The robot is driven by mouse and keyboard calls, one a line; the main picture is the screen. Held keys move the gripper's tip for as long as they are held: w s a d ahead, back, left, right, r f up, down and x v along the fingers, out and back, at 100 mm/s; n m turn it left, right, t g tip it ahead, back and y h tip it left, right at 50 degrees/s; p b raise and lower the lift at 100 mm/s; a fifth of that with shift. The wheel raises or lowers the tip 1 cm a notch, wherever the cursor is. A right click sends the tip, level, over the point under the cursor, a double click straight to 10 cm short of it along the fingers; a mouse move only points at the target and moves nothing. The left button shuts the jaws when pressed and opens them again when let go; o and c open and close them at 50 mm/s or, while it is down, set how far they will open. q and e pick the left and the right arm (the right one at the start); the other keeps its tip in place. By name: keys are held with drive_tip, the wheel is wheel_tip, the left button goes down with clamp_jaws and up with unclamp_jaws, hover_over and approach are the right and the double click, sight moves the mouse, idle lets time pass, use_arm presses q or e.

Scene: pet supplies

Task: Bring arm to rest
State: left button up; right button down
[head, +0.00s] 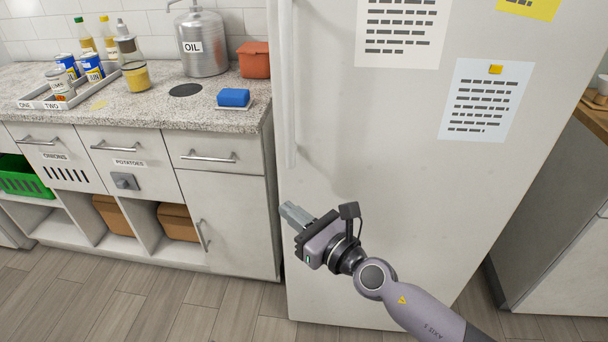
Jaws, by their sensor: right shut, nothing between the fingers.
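My right gripper (292,212) is in the head view, low in front of the white fridge door. Its fingers are shut with nothing between them and point left, towards the edge of the cabinet. The right arm (400,300) comes in from the lower right. My left gripper is not in view.
The white fridge (380,200) fills the middle, with papers on its door. Left of it, a speckled counter (150,112) bears an oil can (203,50), an orange container (254,62), a blue sponge (233,98) and a tray (40,103) with cans. The wooden floor (120,312) in front is clear.

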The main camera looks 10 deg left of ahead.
drive_tip(key=s+d+f+n+h, duration=0.4)
drive_tip(key=s+d+n, duration=0.3)
drive_tip(key=d+n, duration=0.2)
drive_tip(key=s+d+f+n+h+p, duration=0.1)
drive_tip(key=s+d+f+n+h, duration=0.3)
drive_tip(key=s+d+f+n, duration=0.3)
drive_tip(key=s+d+f+n+h+p, duration=0.1)
drive_tip(key=s+d+f+n+h, duration=0.3)
drive_tip(key=d+n, duration=0.7)
drive_tip(key=s+d+f, duration=0.2)
drive_tip(key=s+d, duration=0.1)
drive_tip(key=shift+s+d+f+n, duration=0.15)
drive_tip(key=shift+d+f+n, duration=0.05)
drive_tip(key=shift+n, duration=0.1)
